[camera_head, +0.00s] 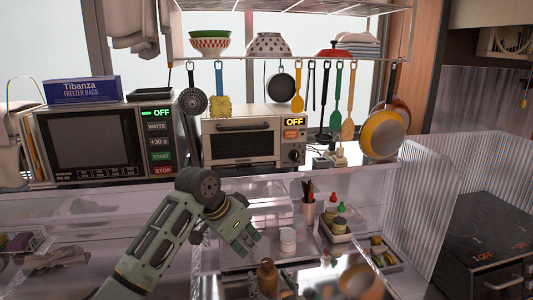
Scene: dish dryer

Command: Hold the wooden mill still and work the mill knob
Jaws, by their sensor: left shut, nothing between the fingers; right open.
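The wooden mill (266,277) is a brown turned piece at the bottom edge, upright, with its rounded knob (266,263) on top. Its lower part is cut off by the frame. My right gripper (272,287) is open at the bottom edge, its fingers showing on either side of the mill; I cannot tell whether they touch it. My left gripper (243,246) is shut and empty, above and a little left of the knob, apart from it.
A white jar (288,240) stands just right of my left gripper. Farther right are a utensil cup (308,212), a caddy of bottles (335,232) and a small food tray (384,256). A microwave (90,145), toaster oven (245,142) and hanging utensils (325,100) line the back.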

